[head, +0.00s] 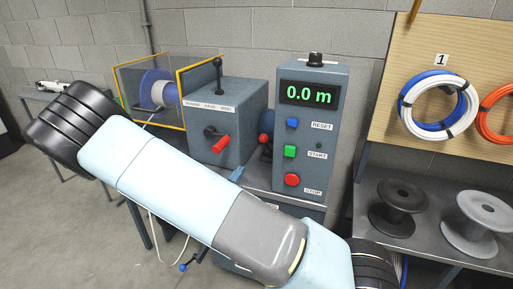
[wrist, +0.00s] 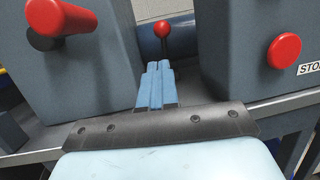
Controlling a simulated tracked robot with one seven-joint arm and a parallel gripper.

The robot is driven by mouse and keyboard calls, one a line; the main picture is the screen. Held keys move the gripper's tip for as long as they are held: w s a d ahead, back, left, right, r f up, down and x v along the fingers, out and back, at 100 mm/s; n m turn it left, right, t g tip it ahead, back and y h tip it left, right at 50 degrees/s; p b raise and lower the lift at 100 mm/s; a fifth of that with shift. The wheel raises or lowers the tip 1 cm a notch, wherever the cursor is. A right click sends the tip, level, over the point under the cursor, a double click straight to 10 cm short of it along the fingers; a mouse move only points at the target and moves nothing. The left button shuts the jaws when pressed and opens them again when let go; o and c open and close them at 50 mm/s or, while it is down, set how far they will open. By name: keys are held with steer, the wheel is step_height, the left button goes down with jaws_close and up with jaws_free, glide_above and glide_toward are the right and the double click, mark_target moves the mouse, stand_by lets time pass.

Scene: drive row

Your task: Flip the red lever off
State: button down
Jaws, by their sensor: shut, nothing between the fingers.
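The red lever, a red ball (head: 264,138) on a short dark stem, stands between the grey machine box and the control panel. It also shows in the wrist view as a red ball (wrist: 163,29) with its stem pointing up. My gripper (wrist: 154,66) is shut and empty, its blue fingers pressed together. In the wrist view the fingertips point at the lever and appear just below its stem. I cannot tell whether they touch it. In the head view my arm hides most of the gripper; a small blue part (head: 237,174) shows below the lever.
A red crank handle (head: 221,144) sticks out of the grey box (head: 238,107) left of the lever. The control panel (head: 335,130) at right has blue, green and red buttons and reads 0.0 m. A bench with spools (head: 399,203) stands at right.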

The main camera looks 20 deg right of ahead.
mark_target(261, 141)
steer(key=x, duration=1.4)
steer(key=shift+w, duration=0.1)
